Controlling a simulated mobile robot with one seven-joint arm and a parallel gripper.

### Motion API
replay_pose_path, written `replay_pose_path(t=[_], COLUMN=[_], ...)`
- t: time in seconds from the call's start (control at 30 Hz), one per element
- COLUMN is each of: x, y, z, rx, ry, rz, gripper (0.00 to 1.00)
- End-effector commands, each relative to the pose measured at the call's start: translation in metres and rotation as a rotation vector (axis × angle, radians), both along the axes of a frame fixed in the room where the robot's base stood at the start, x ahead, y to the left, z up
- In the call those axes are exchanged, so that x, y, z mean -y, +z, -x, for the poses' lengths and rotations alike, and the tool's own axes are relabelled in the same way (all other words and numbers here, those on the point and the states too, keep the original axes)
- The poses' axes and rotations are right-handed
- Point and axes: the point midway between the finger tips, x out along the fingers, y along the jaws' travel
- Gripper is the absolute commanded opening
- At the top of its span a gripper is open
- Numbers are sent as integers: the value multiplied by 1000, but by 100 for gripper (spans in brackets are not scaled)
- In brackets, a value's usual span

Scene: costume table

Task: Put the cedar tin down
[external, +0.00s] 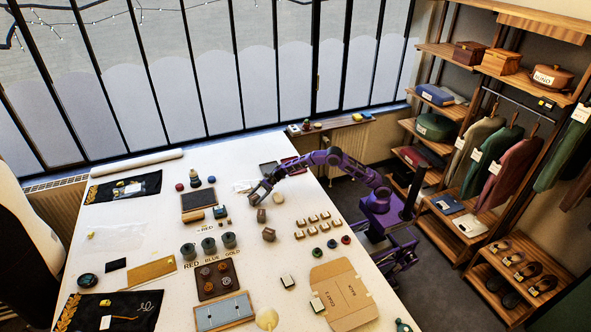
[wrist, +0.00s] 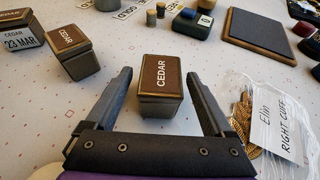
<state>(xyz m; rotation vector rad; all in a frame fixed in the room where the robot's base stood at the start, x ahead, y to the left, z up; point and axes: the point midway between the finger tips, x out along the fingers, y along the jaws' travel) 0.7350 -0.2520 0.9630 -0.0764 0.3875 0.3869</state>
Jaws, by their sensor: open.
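A brown cedar tin with a lid lettered CEDAR (wrist: 160,78) stands upright on the white table in the wrist view. My gripper (wrist: 159,76) is open, one finger on each side of this tin, with a gap on both sides. In the external view my gripper (external: 257,192) is low over the table and largely hides this tin. A second cedar tin (wrist: 72,50) stands to the left, and a third (wrist: 22,38), with a 23 MAR label, is farther left. Two tins also show in the external view, one (external: 261,215) nearer my gripper, one (external: 269,235) beyond it.
A clear bag labelled Elin RIGHT CUFF (wrist: 270,125) lies close to the right finger. A dark board (wrist: 259,32) and a small dark block (wrist: 192,22) are farther back. Several small pale-topped boxes (external: 312,219) stand in rows nearer my base. Bare table lies around the tin.

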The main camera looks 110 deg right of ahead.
Motion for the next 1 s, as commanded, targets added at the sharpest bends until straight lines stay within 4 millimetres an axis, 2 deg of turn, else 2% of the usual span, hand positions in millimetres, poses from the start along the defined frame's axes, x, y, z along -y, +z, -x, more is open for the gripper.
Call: replay_pose_path(t=[0.5,0.7,1.0], x=[37,42,43], y=[40,45,46], z=[87,101,102], rx=[0,0,0], ry=[-3,-1,-1], rz=[0,0,0], gripper=[87,87,87])
